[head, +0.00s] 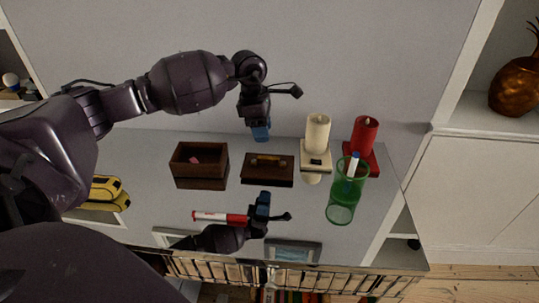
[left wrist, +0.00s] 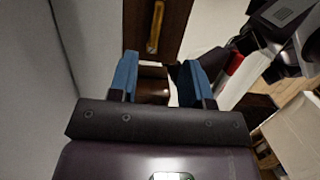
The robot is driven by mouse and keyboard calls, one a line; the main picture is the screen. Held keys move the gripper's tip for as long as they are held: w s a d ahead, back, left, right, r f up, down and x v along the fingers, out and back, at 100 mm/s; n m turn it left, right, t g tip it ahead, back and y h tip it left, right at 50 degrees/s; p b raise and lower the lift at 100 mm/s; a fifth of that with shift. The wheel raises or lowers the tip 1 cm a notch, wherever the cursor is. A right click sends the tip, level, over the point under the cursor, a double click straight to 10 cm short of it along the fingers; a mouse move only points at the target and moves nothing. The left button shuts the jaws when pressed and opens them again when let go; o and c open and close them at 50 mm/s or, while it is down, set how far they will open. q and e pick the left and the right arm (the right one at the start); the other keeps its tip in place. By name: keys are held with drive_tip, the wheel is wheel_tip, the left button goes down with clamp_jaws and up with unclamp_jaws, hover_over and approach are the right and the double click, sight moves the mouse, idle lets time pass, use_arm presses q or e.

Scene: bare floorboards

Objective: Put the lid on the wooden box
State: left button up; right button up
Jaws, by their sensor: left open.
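The wooden box (head: 199,181) is dark brown, open at the top, with a small pinkish thing inside. The lid (head: 267,180) lies apart, just right of the box, with a lighter bar handle on top. In the left wrist view the lid (left wrist: 176,28) shows at the top, beyond the fingers. My left gripper (head: 261,133) is open and points down behind the lid, holding nothing visible. In the left wrist view its blue fingers (left wrist: 162,80) are spread, with a brown surface visible between them. My right gripper (head: 262,200) is in front of the lid; its jaw state is unclear.
A cream candle (head: 317,132) and a red candle (head: 364,133) stand right of the lid. A green glass (head: 341,211) holding a pen is in front of them. A red and white marker (head: 215,217) is beside my right gripper. A yellow-black case (head: 105,190) is at left.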

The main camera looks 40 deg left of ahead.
use_arm(q)
drive_tip(key=a, duration=0.1)
hover_over(268, 157)
drive_tip(key=a, duration=0.1)
drive_tip(key=shift+y, duration=0.3)
drive_tip(key=f, duration=0.4)
drive_tip(key=shift+a+f+b, duration=0.2)
drive_tip(key=shift+f+b, duration=0.1)
drive_tip(key=shift+b, duration=0.05)
drive_tip(key=shift+d+f, duration=0.2)
drive_tip(key=shift+f, duration=0.5)
drive_tip(key=f, duration=0.2)
drive_tip(key=d+f, duration=0.1)
drive_tip(key=f, duration=0.1)
drive_tip(key=shift+f+b, duration=0.1)
drive_tip(key=shift+b, duration=0.25)
use_arm(e)
drive_tip(key=shift+w+a+f, duration=0.1)
drive_tip(key=shift+f, duration=0.55)
use_arm(q)
drive_tip(key=c, duration=0.7)
clamp_jaws()
use_arm(e)
drive_tip(key=shift+s+f, duration=0.2)
drive_tip(key=shift+s, duration=0.2)
